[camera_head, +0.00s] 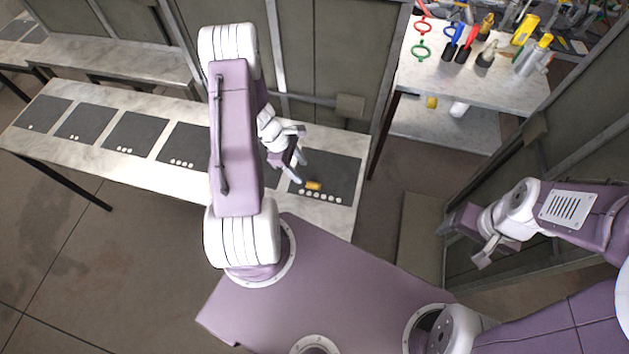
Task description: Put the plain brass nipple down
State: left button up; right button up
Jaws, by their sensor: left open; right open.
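The plain brass nipple (313,185) is a small golden piece lying on the rightmost dark mat (345,172) of the long pale bench, just above that mat's row of white dots. My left gripper (297,158) is open above the same mat, a little up and left of the nipple, with its fingers apart from it. My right gripper (465,243) is open and empty at the right, over the floor near a dark panel, far from the bench.
The bench (130,172) carries several dark mats with white dots. A marble-topped table (420,75) at the upper right holds tools, bottles and brass parts, with a lower shelf (430,135) below. Tall dark panels stand behind the bench and at the right.

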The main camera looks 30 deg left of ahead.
aim_at(308, 183)
pick_arm(q)
jog(key=f, duration=0.3)
jog(key=shift+w+d+f, duration=0.1)
jog(key=shift+w+f, duration=0.1)
jog(key=shift+f, duration=0.05)
jog(key=x, duration=0.2)
jog(key=d+p+x, duration=0.1)
jog(key=x, duration=0.1)
jog(key=shift+s, duration=0.1)
jog(key=shift+f, duration=0.45)
grip_shut()
